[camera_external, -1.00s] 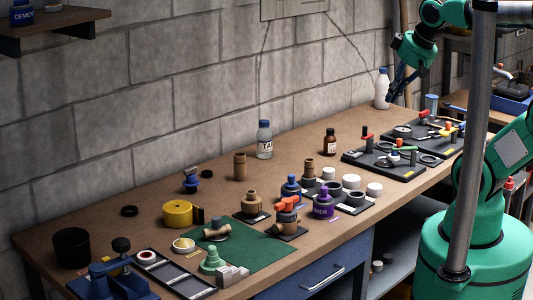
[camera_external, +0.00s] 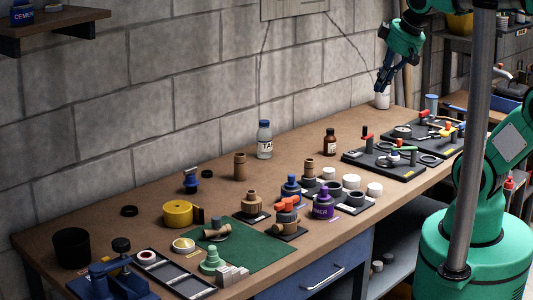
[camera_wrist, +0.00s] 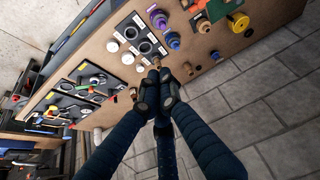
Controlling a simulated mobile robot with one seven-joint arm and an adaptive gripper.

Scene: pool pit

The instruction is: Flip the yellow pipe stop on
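A small yellow part, which looks like the yellow pipe stop (camera_external: 447,128), sits on the farther dark board (camera_external: 398,134) at the bench's right end. It is too small to tell how its handle is turned. My gripper (camera_external: 383,86) hangs in the air above the far end of the bench, up and left of that board, pointing down. In the wrist view my dark fingers (camera_wrist: 157,78) come together at their tips, with nothing visible held. The dark boards show at the left of that view, away from the fingertips.
A nearer board (camera_external: 362,165) carries red and green handles. A brown bottle (camera_external: 329,142) and clear bottle (camera_external: 264,140) stand near the wall. Fittings and a green mat (camera_external: 262,252) fill the left half.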

